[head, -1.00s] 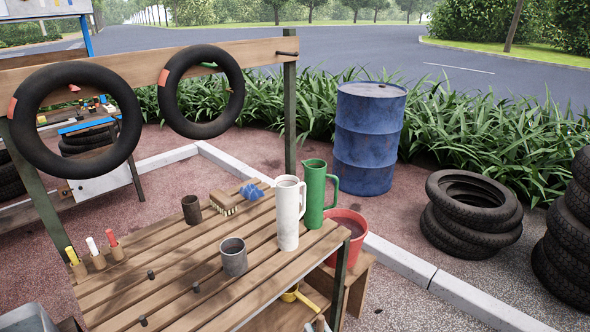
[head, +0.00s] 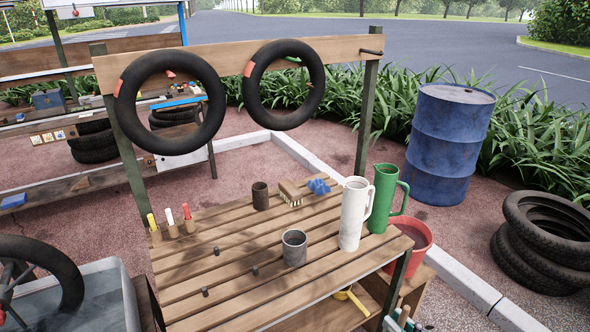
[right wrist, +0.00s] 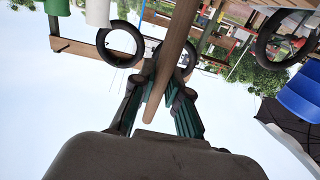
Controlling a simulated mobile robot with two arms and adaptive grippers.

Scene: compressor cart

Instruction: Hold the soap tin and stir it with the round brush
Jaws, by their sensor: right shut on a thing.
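A grey metal tin (head: 294,248) stands upright on the slatted bench (head: 250,286), and a darker, smaller tin (head: 260,196) stands farther back. I cannot tell for sure which is the soap tin. My right gripper (right wrist: 158,88) is shut on a long wooden handle (right wrist: 172,45) in the right wrist view. The handle looks like a brush's, but no bristles show there. In the head view only a small part of my right gripper (head: 402,320) shows at the bottom edge, below the bench's right corner, apart from both tins. My left gripper is not in view.
A white jug (head: 354,213) and a green jug (head: 384,199) stand at the bench's right end. A block brush (head: 290,193) and blue cloth (head: 318,186) lie behind. Pegs stick up from the slats. A red bucket (head: 409,240) stands beyond the right end.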

